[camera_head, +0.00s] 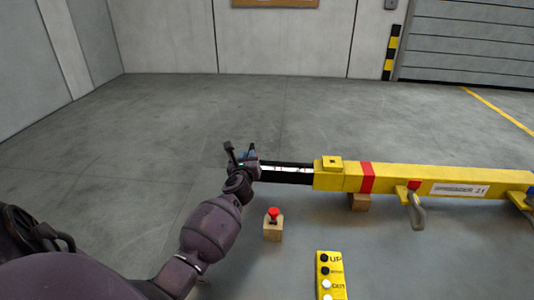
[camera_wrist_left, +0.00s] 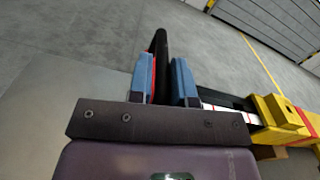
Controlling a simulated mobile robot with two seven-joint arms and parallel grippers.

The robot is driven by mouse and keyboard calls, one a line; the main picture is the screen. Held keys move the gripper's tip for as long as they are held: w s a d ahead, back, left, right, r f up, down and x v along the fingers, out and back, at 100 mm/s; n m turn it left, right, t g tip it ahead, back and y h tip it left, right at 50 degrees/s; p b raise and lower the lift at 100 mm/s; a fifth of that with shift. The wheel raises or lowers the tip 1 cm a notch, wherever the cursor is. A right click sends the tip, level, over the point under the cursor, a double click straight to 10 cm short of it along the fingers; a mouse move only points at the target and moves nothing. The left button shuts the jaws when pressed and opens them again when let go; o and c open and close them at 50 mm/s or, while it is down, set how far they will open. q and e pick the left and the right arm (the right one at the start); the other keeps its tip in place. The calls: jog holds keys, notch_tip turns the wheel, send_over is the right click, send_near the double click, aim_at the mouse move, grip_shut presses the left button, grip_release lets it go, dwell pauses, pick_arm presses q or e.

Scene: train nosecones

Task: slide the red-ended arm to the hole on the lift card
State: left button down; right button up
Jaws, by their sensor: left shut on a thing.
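The sliding arm (camera_head: 287,172) is a dark bar with a pale marked strip, reaching left out of the end of a yellow beam (camera_head: 400,179). In the left wrist view the dark bar (camera_wrist_left: 222,97) runs to the yellow housing on the right. My left gripper (camera_head: 246,158) is at the bar's far left end. In the left wrist view its blue fingers (camera_wrist_left: 168,80) are shut on the upright end piece, where a sliver of red (camera_wrist_left: 153,75) shows between them. The lift card and the hole are not clearly visible. My right gripper is out of view.
A red button on a wooden block (camera_head: 273,225) stands in front of the bar. A yellow control panel (camera_head: 331,275) with several buttons lies nearer. A grey hook (camera_head: 416,212) hangs under the beam. The floor behind and to the left is clear.

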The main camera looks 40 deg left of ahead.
pick_arm(q)
jog(key=shift+s+a+p, duration=0.2)
jog(key=shift+s+a, duration=0.25)
jog(key=shift+a, duration=0.3)
jog(key=shift+s+a+p, duration=0.2)
jog(key=shift+s+a, duration=0.3)
jog(key=shift+a, duration=0.3)
jog(key=shift+s+a+p, duration=0.2)
jog(key=shift+s+a, duration=0.25)
jog(key=shift+a, duration=0.3)
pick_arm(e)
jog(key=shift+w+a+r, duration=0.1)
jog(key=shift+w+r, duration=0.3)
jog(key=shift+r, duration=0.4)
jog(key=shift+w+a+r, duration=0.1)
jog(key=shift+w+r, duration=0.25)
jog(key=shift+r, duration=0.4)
pick_arm(q)
jog(key=c, duration=1.1)
grip_release()
jog(key=p+v, duration=0.1)
jog(key=v, duration=0.9)
jog(key=shift+s+d, duration=0.25)
jog(key=shift+s, duration=0.05)
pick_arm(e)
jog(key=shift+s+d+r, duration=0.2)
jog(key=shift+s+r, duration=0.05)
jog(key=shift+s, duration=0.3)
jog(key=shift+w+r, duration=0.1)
